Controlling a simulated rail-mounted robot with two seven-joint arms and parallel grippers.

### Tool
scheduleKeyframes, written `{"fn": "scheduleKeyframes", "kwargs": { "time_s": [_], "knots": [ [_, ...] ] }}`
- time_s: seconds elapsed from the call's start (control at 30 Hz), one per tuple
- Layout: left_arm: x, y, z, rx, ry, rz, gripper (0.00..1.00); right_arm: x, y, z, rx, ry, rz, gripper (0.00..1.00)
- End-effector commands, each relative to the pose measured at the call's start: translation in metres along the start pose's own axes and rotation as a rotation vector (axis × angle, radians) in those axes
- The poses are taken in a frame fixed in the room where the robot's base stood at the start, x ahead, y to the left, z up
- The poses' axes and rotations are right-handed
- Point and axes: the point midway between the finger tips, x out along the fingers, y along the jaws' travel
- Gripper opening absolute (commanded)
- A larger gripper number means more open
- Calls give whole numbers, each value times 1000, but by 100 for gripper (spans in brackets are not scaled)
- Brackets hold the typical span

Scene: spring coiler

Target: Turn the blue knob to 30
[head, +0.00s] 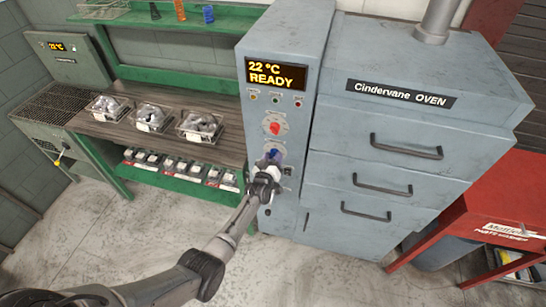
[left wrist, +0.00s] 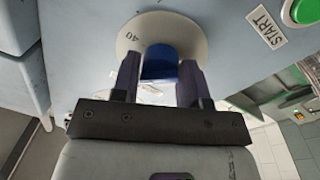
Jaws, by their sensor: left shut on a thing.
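The blue knob (head: 273,155) sits low on the grey control column of the oven, below a red knob (head: 275,128). In the left wrist view the blue knob (left wrist: 160,62) stands on a pale round dial (left wrist: 172,30), with the number 40 readable at its left. My left gripper (head: 268,170) is at the column with its fingers on either side of the blue knob. In the left wrist view the gripper (left wrist: 160,75) is shut on it. Most of the dial's scale and any pointer are hidden. My right gripper is not in view.
A green START button (left wrist: 304,10) is beside the dial. The display (head: 276,73) reads 22 °C READY. The oven's drawers (head: 380,180) with black handles are to the right. A bench with several clear bins (head: 150,117) is at the left, and a red cabinet (head: 500,210) at the right.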

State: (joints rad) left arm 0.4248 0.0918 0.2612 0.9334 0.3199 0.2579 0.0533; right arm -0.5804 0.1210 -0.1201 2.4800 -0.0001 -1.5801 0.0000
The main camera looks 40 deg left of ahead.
Motion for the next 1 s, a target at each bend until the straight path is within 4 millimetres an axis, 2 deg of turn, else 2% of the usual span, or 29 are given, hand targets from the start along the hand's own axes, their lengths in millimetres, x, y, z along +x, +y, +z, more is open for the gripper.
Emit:
{"fn": "scheduleKeyframes", "kwargs": {
  "time_s": [0.7, 0.73, 0.97, 1.0],
  "knots": [
    [-2, -3, 5, 68, -17, -4, 17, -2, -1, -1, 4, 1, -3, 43],
    [-2, -4, 5, 68, -17, -4, 41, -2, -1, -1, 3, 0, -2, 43],
    [-1, -2, 3, 67, -11, -2, 63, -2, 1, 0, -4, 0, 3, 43],
    [-1, -2, 2, 67, -11, -2, 64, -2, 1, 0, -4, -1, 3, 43]
  ]
}}
